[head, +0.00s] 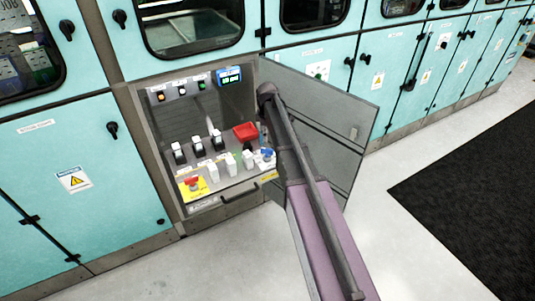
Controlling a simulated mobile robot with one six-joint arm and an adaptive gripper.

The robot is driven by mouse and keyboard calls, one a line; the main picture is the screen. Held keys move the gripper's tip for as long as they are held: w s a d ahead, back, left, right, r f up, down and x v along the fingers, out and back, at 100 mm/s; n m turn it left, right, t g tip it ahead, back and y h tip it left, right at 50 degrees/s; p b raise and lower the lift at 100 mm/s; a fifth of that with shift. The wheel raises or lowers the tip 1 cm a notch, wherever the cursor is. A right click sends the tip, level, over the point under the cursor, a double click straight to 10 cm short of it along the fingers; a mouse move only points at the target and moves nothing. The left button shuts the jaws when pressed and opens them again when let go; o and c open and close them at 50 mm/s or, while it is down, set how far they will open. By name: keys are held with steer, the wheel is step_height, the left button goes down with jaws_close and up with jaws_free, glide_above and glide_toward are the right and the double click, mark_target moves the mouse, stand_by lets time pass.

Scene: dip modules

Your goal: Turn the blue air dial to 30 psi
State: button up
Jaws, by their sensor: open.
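The blue air dial (267,155) is a small blue knob at the lower right of the open control cabinet (222,206). It sits just left of my arm, above a yellow label. Its pressure reading is too small to make out. My arm reaches up from the bottom right, and its dark rounded end stands in front of the cabinet's right edge, above the dial. I cannot make out my gripper's fingers; they are hidden or out of sight. No contact with the dial shows.
The cabinet door (345,120) stands open on the right, behind my arm. Inside are a red block (245,131), several black-and-white switches, a red button (192,183) on yellow and a blue display (229,76). Teal cabinets line the wall. The floor in front is clear.

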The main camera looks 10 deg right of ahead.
mark_target(267, 149)
steer(key=shift+f+b, duration=4)
steer(key=shift+f, duration=0.3)
jaws_close()
